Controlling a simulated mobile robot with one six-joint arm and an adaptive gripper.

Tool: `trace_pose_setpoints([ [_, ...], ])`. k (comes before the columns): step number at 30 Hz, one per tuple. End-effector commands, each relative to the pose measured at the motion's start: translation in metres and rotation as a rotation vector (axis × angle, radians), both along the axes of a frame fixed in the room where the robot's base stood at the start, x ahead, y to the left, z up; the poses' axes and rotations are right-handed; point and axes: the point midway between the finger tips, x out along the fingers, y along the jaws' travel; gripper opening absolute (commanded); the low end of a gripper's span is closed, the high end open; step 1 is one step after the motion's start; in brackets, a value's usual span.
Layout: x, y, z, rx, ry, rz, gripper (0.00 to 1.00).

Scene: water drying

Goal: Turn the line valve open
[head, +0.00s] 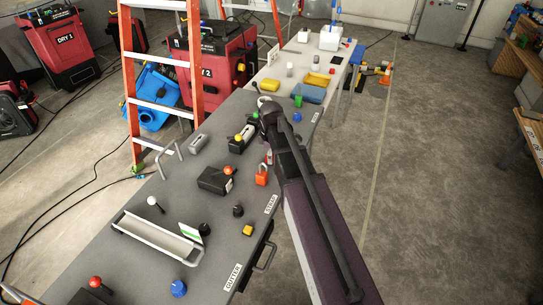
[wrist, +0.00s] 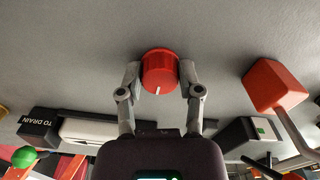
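In the wrist view a round red knob (wrist: 160,72) with a white pointer mark sits on the grey panel surface. My gripper (wrist: 160,70) has one finger on each side of it, and both fingertips appear to touch its sides. The mark points down and slightly left in this view. I cannot read a label naming this knob as the line valve. In the head view my gripper (head: 267,104) is down at the long grey bench (head: 150,245), and it hides the knob there.
In the wrist view a red block on a bent grey bar (wrist: 275,87) stands close on the right. A black block marked TO DRAIN (wrist: 38,127) is at lower left. In the head view an orange ladder (head: 130,75) stands left of the bench; the floor (head: 440,170) at right is clear.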

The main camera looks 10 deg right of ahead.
Motion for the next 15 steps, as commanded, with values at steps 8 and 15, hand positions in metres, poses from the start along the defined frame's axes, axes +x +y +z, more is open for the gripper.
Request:
trace_pose_setpoints([
  [8, -0.0012, 0.0003, -0.0002, 0.001, 0.003, -0.003, 0.00],
  [15, -0.0018, 0.0004, -0.0003, 0.002, 0.004, -0.046, 0.00],
])
